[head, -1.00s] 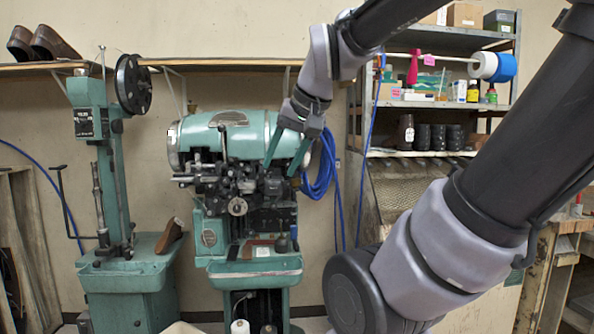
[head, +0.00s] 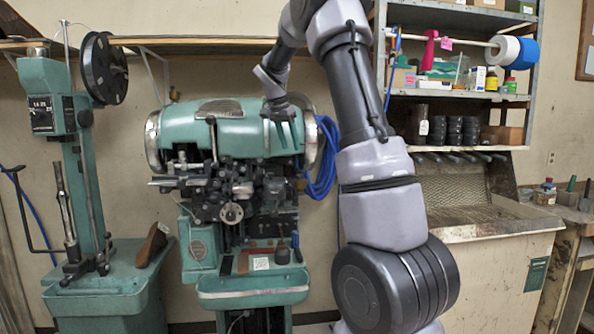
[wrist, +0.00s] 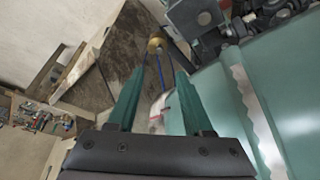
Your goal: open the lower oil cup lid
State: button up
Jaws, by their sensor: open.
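The green sole stitcher (head: 180,125) stands against the wall. My gripper (head: 283,140) is in front of the right part of its rounded green housing, fingers pointing down. In the wrist view my gripper (wrist: 156,62) is open, with two green fingers apart and nothing between them. A small brass-coloured round part (wrist: 156,44) shows just beyond the fingertips, roughly in line with the gap. It may be an oil cup, but I cannot tell whether it is the lower one or how its lid stands. No oil cup lid can be made out in the head view.
Dark mechanism parts (head: 235,190) crowd the machine's front below the housing. A blue hose coil (head: 322,165) hangs at its right. A green post machine with a black reel (head: 103,68) stands left. Shelves with small goods (head: 455,85) are at the right.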

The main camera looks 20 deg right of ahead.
jog(key=x, duration=1)
jog(key=shift+f, duration=0.25)
grip_shut()
